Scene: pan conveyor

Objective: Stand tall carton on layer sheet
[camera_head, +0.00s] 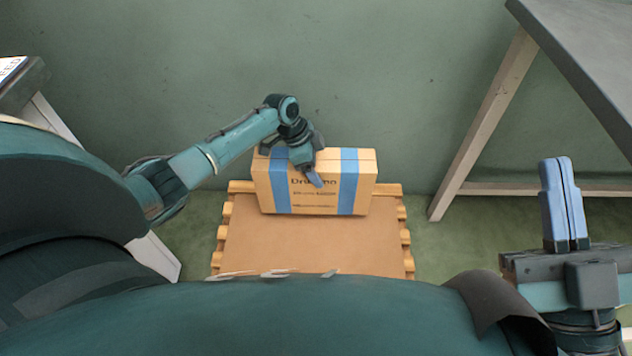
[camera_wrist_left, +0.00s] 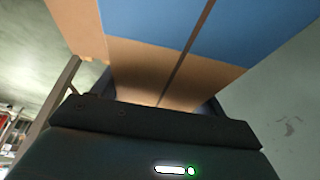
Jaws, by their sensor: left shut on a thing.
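The tall carton (camera_head: 320,204) is tan with two blue bands and printed lettering. It is over the back part of the brown layer sheet (camera_head: 300,245), its wide printed face toward me; I cannot tell whether its base touches the sheet. My left gripper (camera_head: 312,178) is shut on the carton at its top, near the middle. In the left wrist view the carton (camera_wrist_left: 145,60) fills the space ahead of the gripper, with a blue band and a seam; the fingertips are mostly hidden. My right gripper (camera_head: 563,203) is shut and empty, off to the right.
The sheet lies on a wooden pallet (camera_head: 408,237) on the green floor. A grey-topped table (camera_head: 590,60) with wooden legs stands at right, and another table (camera_head: 22,88) at left. A green wall is behind. The front part of the sheet is clear.

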